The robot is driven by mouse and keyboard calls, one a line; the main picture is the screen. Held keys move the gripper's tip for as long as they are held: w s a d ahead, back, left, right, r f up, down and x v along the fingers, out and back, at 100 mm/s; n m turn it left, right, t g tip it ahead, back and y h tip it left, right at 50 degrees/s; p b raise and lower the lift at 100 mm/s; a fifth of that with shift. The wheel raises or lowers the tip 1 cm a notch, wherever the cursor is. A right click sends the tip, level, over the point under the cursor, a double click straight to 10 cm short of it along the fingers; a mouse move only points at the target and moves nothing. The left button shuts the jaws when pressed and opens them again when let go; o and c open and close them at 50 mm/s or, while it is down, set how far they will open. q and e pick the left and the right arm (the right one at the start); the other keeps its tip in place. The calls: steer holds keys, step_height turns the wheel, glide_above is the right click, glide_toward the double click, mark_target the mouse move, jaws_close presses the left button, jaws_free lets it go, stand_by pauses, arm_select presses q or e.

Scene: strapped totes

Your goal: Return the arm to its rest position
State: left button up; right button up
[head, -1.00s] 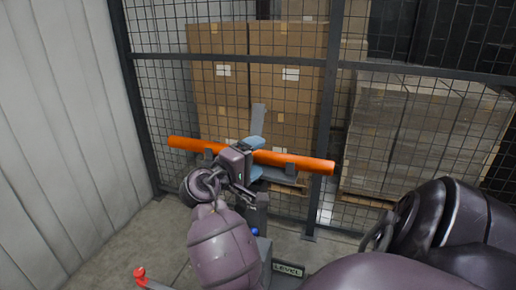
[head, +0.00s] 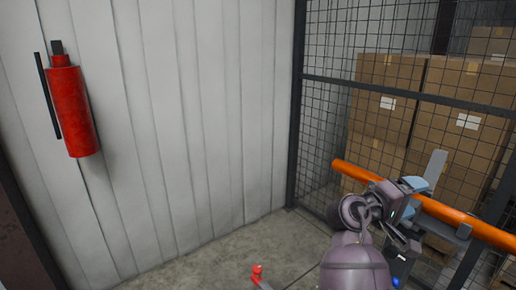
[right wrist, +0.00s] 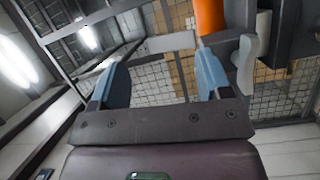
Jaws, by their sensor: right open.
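My right gripper (head: 420,198) is in the lower right of the head view, with its arm coming up from the bottom edge. Its two blue fingers are apart. The right wrist view also shows the open gripper (right wrist: 163,62), with no object clamped between the fingers. An orange bar (head: 355,172) runs behind the gripper along the mesh fence. In the right wrist view the bar's end (right wrist: 210,15) is beyond the right finger. A grey flat piece (head: 436,168) stands up just behind the gripper; whether they touch, I cannot tell. My left gripper is out of view.
A red fire extinguisher (head: 75,110) hangs on the pale ribbed wall (head: 190,120). A mesh fence (head: 330,110) stands before stacked cardboard boxes (head: 395,75). A red knob (head: 257,271) shows at the bottom. The concrete floor (head: 225,255) near the wall corner is clear.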

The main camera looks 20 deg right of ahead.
steer(key=w+a+f+n+t+y, duration=0.2)
steer(key=w+a+t+y, duration=0.3)
steer(key=w+t, duration=0.65)
steer(key=a+f+n+t+y, duration=0.2)
steer(key=a+f+t+y, duration=0.3)
steer(key=a+f+y, duration=0.5)
steer(key=s+a+f+g+y, duration=0.1)
steer(key=s+a+f+g, duration=0.1)
steer(key=s+f, duration=1)
steer(key=s+a+f+m+g+y, duration=0.1)
steer(key=s+a+f+g+y, duration=0.1)
steer(key=s+f, duration=0.9)
steer(key=shift+s+a+f, duration=0.2)
steer(key=shift+s+f, duration=0.15)
steer(key=shift+s, duration=0.15)
